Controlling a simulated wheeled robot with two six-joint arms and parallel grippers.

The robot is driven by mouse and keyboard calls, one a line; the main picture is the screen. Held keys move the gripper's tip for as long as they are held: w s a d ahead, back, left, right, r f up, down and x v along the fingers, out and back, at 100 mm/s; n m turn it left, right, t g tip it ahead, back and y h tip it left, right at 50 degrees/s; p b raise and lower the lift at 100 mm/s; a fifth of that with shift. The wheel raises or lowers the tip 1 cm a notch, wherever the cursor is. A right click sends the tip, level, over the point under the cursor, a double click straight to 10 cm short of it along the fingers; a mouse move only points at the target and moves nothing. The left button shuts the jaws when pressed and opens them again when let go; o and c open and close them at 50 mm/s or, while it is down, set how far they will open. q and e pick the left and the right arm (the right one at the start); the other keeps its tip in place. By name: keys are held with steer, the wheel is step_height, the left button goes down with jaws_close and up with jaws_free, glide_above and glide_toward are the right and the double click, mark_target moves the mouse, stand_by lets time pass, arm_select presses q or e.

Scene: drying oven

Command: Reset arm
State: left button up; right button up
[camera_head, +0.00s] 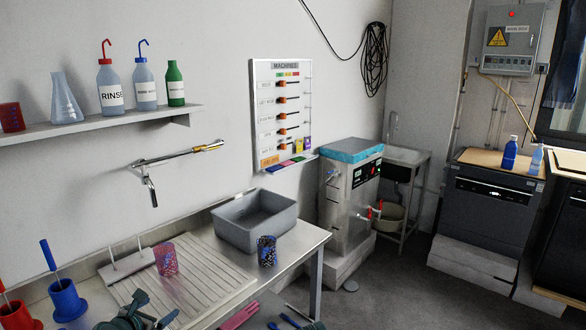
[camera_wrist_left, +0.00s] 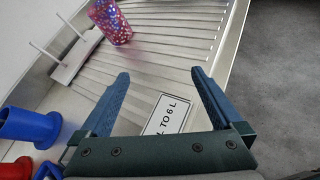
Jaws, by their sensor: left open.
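My left gripper (camera_head: 155,308) is at the bottom left of the head view, above the front part of the counter. In the left wrist view its two blue fingers (camera_wrist_left: 160,73) are spread wide with nothing between them. A pink and blue speckled cup (camera_head: 165,259) stands on the ribbed drainboard (camera_head: 208,262) beyond the gripper. The cup also shows at the top of the left wrist view (camera_wrist_left: 110,22), apart from the fingers.
A grey basin (camera_head: 256,220) and a dark patterned cup (camera_head: 266,251) stand on the counter to the right. Blue (camera_head: 66,300) and red (camera_head: 15,315) holders with handled tools stand at the left. A wall faucet (camera_head: 150,188) juts out above. Open floor lies right of the counter.

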arm_select(q)
steer(key=s+d+f+m+g+h+p, duration=0.1)
steer(key=s+d+m+g+h+p, duration=0.15)
steer(key=d+m, duration=0.65)
steer(key=s+d+f+m+g+h+p, duration=0.15)
steer(key=d+m+g, duration=0.25)
steer(key=d+m, duration=0.5)
steer(key=s+d+m+g+y+p, duration=0.5)
steer(key=s+d+m, duration=0.7)
steer(key=m, duration=0.6)
steer(key=shift+s+r+g+y, duration=0.3)
steer(key=shift+s+g+y, duration=0.3)
steer(key=shift+g, duration=0.05)
